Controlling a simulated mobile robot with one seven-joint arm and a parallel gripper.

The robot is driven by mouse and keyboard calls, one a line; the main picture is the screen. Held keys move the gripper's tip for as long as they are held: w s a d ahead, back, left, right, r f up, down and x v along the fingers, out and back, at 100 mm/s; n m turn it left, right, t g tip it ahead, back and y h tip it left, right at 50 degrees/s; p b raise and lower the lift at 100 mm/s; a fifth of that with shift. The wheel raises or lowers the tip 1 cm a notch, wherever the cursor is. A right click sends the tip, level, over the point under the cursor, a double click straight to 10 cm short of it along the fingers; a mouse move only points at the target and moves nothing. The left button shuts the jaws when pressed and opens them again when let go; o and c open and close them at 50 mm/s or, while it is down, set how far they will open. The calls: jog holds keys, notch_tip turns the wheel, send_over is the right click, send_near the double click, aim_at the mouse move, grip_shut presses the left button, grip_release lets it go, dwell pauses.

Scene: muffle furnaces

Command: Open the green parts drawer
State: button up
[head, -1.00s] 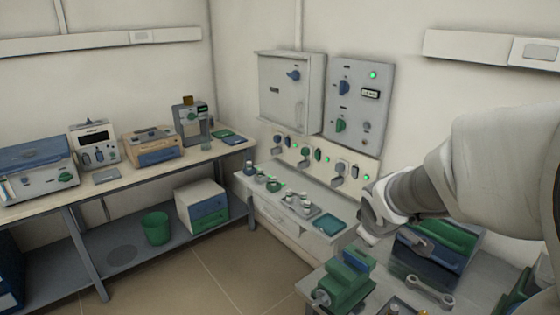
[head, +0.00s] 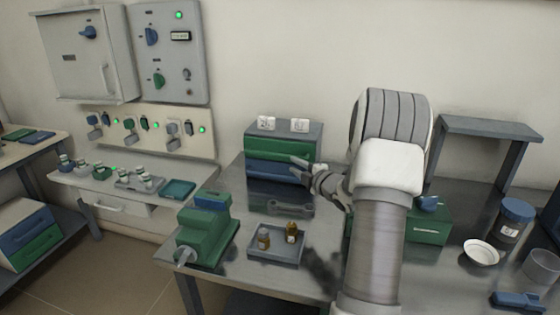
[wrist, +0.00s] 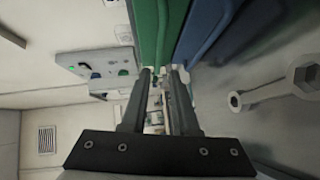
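The parts cabinet (head: 318,133) is a grey box on the metal bench. Its upper green drawer (head: 275,149) and lower blue drawer (head: 268,169) both look closed. My gripper (head: 296,163) is at the right end of the drawer fronts, and its fingers cover part of the blue one. In the wrist view the two fingers (wrist: 163,72) are apart with nothing between them. The green drawer (wrist: 148,30) and blue drawer (wrist: 203,25) appear sideways just beyond the fingertips. I cannot tell whether the fingers touch a drawer.
A wrench (head: 289,207) lies before the cabinet. A grey tray (head: 262,257) with small bottles and a green vise (head: 206,232) stand nearer the front. A green box (head: 428,226) is right of my arm. A grey stand (head: 490,130) is at the back right.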

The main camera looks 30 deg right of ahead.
aim_at(278, 156)
jog(key=w, duration=0.3)
jog(key=w+f, duration=0.1)
jog(key=w, duration=0.7)
jog(key=shift+w+d+f, duration=0.2)
jog(key=shift+w+f, duration=0.05)
grip_shut()
dwell(1.0)
